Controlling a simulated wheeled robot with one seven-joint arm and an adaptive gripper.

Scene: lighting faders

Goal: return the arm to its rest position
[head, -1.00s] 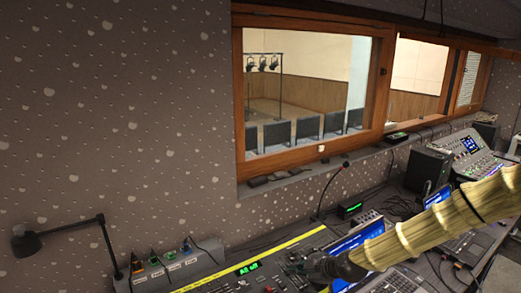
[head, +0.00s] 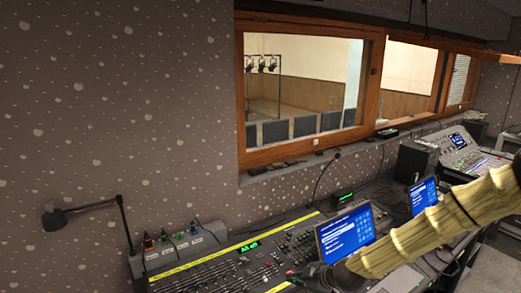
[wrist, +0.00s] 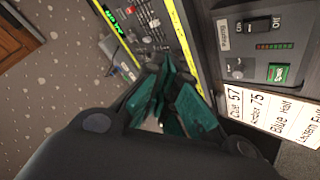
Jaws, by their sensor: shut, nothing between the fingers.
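My arm, in a yellowish ribbed sleeve, reaches in from the right edge of the head view. My gripper (head: 308,277) is dark and sits low in that view, over the front part of the fader console (head: 235,272). In the wrist view the gripper (wrist: 170,95) shows teal fingers close together, with nothing between them. The console's faders (wrist: 150,22) and a yellow strip lie beyond the fingertips. Whether the fingertips touch the console cannot be told.
Two lit screens (head: 346,233) stand behind my arm on the desk. A desk lamp (head: 54,218) is at left, a black speaker (head: 417,162) at right. The wrist view shows a switch panel (wrist: 255,45) and a cue card (wrist: 275,112).

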